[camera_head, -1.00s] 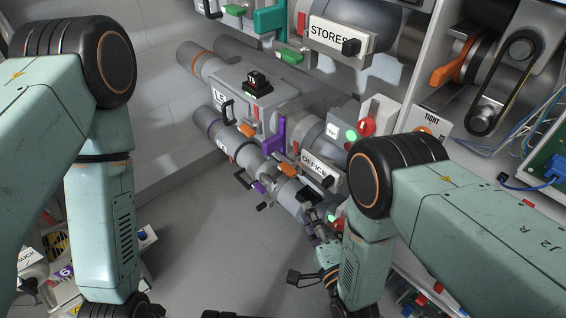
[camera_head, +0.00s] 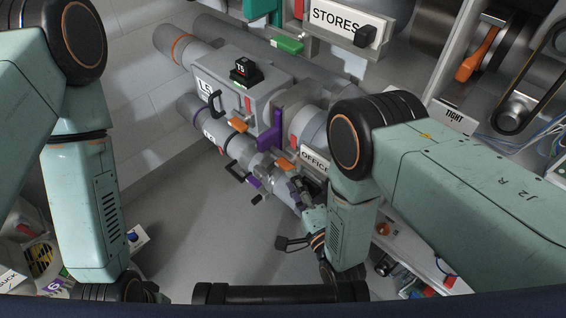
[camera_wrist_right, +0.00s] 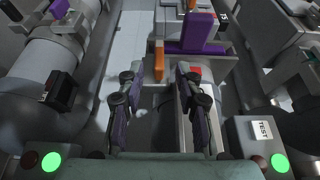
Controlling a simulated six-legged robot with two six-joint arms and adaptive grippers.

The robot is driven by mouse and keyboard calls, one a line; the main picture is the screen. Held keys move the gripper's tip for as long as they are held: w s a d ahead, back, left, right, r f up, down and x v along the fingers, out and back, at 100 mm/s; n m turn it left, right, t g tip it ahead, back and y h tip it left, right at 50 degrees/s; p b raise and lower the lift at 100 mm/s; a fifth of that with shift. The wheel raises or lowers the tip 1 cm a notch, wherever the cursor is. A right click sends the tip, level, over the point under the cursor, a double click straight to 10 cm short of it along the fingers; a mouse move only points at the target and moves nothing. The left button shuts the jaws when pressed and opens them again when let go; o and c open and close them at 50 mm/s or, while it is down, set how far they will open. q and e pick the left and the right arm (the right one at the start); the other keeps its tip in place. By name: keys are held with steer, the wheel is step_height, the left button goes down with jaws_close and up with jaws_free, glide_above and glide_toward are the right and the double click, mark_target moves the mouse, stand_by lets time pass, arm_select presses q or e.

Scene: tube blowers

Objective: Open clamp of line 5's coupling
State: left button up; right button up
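Line 5's pipe (camera_head: 172,44) has an orange ring and runs into a grey housing (camera_head: 228,95) with an "L5" label and a black "T5" block (camera_head: 243,70) on top. My right gripper (camera_head: 299,188) is beside the lower pipe, below the purple lever. In the right wrist view my right gripper (camera_wrist_right: 160,75) has its fingers apart and empty. An orange tab (camera_wrist_right: 158,57) and a purple lever (camera_wrist_right: 197,35) lie beyond the fingertips. My left gripper is out of view.
The lower pipe (camera_head: 188,105) carries a black handle (camera_head: 236,171) and a small purple piece (camera_head: 253,182). The "OFFICE" sign (camera_head: 314,160) is partly hidden by my right arm. A "STORES" sign (camera_head: 336,22) is above. Open floor (camera_head: 190,220) lies left of the pipes.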

mark_target(285, 165)
steer(key=shift+b+x, duration=0.8)
steer(key=shift+x, duration=2.3)
steer(key=shift+d, duration=0.1)
jaws_close()
